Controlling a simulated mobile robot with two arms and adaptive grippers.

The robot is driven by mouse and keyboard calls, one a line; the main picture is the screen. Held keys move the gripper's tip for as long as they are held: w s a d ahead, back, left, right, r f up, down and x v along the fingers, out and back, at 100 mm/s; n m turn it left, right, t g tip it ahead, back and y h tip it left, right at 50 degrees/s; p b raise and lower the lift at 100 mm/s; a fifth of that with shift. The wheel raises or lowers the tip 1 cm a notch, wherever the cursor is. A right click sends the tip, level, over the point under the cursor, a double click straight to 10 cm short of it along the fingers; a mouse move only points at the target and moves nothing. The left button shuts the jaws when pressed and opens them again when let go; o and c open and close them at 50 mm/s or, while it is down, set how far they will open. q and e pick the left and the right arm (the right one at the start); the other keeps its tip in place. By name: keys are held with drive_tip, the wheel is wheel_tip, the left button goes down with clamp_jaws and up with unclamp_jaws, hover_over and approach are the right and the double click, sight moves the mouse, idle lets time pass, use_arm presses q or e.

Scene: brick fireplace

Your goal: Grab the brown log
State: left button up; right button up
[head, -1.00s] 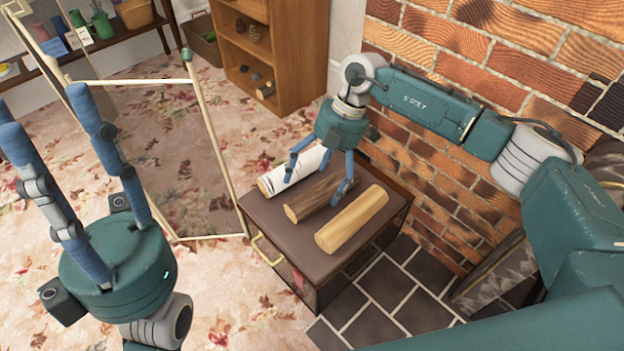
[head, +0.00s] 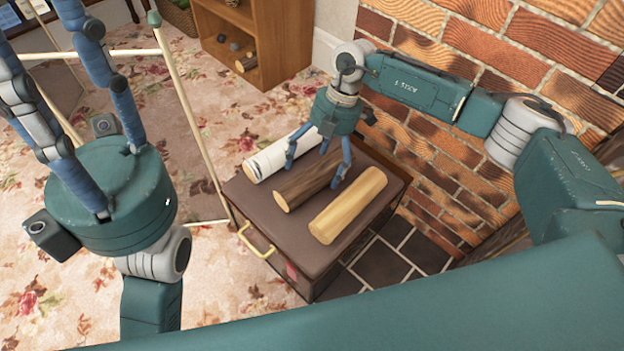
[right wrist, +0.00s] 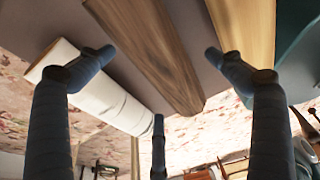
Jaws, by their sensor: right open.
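The brown log (head: 300,187) lies on the dark box top between a white birch log (head: 272,161) and a pale yellow log (head: 347,206). My right gripper (head: 315,170) is open, with its blue fingers pointing down around the brown log. In the right wrist view the brown log (right wrist: 160,55) shows between the open fingers, with the white log (right wrist: 95,85) at left and the yellow log (right wrist: 250,35) at upper right. My left gripper (head: 52,70) is raised at the left, its fingers spread apart and empty.
The box top (head: 295,240) has a gold handle (head: 257,243) at its front. A brick wall (head: 430,155) stands close behind it at right. A thin-framed panel (head: 190,120) stands to its left. A wooden shelf (head: 285,40) stands at the back. Floral carpet is clear in front.

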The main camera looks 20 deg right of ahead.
drive_tip(key=shift+s+a+f, duration=0.15)
drive_tip(key=shift+s+f, duration=0.05)
drive_tip(key=shift+f, duration=0.2)
drive_tip(key=shift+s+a+f, duration=0.15)
drive_tip(key=shift+f, duration=0.2)
drive_tip(key=shift+w, duration=0.15)
drive_tip(key=shift+w, duration=0.1)
drive_tip(key=shift+c, duration=1)
drive_tip(key=shift+w, duration=0.2)
drive_tip(key=c, duration=1.3)
drive_tip(key=shift+c, duration=0.7)
drive_tip(key=shift+r, duration=0.15)
